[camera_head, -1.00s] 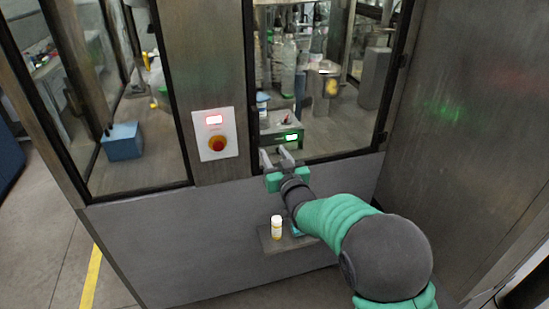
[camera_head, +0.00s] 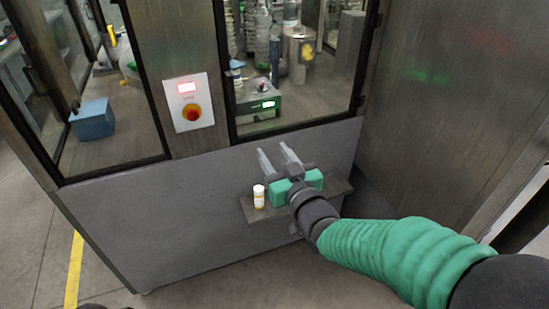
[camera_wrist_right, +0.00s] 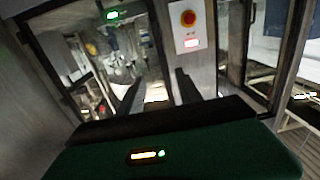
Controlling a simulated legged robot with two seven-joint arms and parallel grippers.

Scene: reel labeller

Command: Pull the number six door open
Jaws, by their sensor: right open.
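A glass door (camera_head: 303,130) with a black frame is on the right of the cabinet front in the head view. Another glass panel (camera_head: 112,167) with a black frame is at the left. Both look closed, and I can read no number six on either. My right gripper (camera_head: 275,150) is open and empty, its two pale fingers pointing up at the cabinet below the right glass door. In the right wrist view its dark fingers (camera_wrist_right: 158,92) stand apart, with glass and the switch plate beyond. I see no handle clearly. My left gripper is not in view.
A white switch plate (camera_head: 190,115) with a red button sits on the post between the glass panels. A small shelf (camera_head: 245,208) juts out below, carrying a white-capped bottle (camera_head: 259,197) beside my right gripper. A metal wall (camera_head: 450,110) stands at the right. Floor is open at left.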

